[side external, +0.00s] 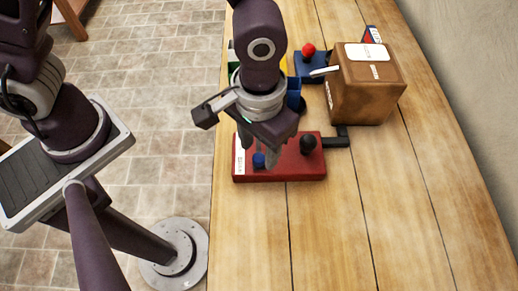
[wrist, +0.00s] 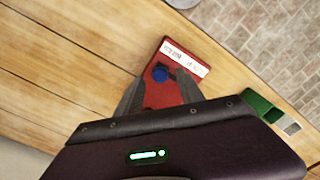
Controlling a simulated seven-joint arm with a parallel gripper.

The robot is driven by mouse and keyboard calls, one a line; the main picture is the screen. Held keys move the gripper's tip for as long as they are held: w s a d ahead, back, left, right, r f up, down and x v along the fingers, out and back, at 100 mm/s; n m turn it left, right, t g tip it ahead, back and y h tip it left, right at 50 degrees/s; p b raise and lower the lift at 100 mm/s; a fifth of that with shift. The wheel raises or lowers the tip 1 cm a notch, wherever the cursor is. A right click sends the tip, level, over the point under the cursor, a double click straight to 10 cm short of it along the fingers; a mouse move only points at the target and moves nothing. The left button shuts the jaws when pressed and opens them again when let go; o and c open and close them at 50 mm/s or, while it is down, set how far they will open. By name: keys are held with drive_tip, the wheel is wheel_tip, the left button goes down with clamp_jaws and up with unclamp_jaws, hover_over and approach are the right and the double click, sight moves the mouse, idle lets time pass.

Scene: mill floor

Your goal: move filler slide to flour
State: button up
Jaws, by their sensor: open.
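A red box (side external: 285,172) lies on the wooden table, with a white label at its left end. A blue knob (side external: 258,160) and a black ball knob (side external: 308,144) stand on it. The red box (wrist: 166,95) and blue knob (wrist: 160,73) also show in the wrist view. My gripper (side external: 259,153) is over the box's left part, pointing down. In the wrist view my gripper (wrist: 159,80) is open, its two fingers on either side of the blue knob. I cannot tell whether they touch it. The label's words are too small to read, so I cannot tell which part is the filler slide or flour.
A brown box (side external: 363,95) with a white top label and a pale lever stands behind to the right. A blue base with a red ball knob (side external: 308,50) is beside it. A green box (wrist: 262,106) shows in the wrist view. The table's front is clear.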

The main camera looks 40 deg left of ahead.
wheel_tip(320, 180, down, 2)
drive_tip(key=shift+f, duration=0.1)
clamp_jaws()
drive_tip(key=shift+w, duration=0.1)
idle(1.4)
